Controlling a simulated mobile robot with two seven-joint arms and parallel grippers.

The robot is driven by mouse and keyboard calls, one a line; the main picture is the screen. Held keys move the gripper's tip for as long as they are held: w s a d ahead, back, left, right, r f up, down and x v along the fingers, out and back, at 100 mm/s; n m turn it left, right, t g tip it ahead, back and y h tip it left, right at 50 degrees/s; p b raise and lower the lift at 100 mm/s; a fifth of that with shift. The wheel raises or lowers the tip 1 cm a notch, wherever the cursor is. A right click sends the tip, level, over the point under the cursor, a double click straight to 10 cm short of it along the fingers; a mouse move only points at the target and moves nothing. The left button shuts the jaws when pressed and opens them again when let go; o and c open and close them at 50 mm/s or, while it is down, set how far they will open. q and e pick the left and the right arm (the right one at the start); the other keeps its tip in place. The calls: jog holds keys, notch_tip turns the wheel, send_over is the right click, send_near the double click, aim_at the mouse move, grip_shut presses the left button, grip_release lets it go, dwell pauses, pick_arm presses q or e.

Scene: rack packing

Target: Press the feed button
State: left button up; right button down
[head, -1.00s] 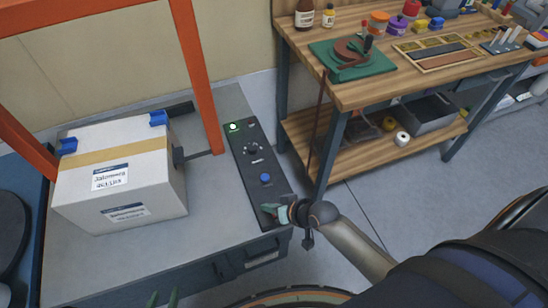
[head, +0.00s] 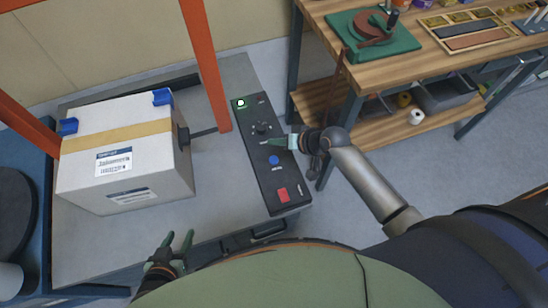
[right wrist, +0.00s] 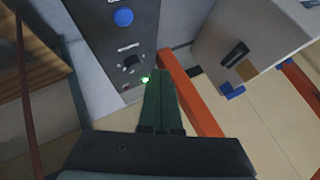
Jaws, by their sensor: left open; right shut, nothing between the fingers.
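A dark control panel (head: 257,166) lies on the grey bench to the right of the carton. It carries a lit green button (head: 240,103) at the far end, a black knob (head: 261,128), a blue button (head: 274,160) and a red button (head: 283,194) at the near end. The labels are too small to read. My right gripper (head: 280,142) is shut and empty, over the panel's right edge between knob and blue button. In the right wrist view its green fingers (right wrist: 160,75) show beside the green light (right wrist: 145,79). My left gripper (head: 179,246) is open near the bench's front edge.
A white carton (head: 125,155) with tan tape stands on the bench (head: 215,190), left of the panel. An orange post (head: 205,65) rises between them. A wooden workbench (head: 440,50) with a green-based tool stands at the right. Floor between is clear.

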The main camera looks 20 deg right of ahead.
aim_at(276, 162)
notch_tip(276, 162, down, 8)
jog(key=b, duration=0.5)
jog(key=shift+f+b, duration=0.3)
jog(key=shift+b, duration=0.15)
dwell(1.0)
jog(key=shift+f, duration=0.1)
dwell(0.5)
jog(key=shift+f, duration=0.3)
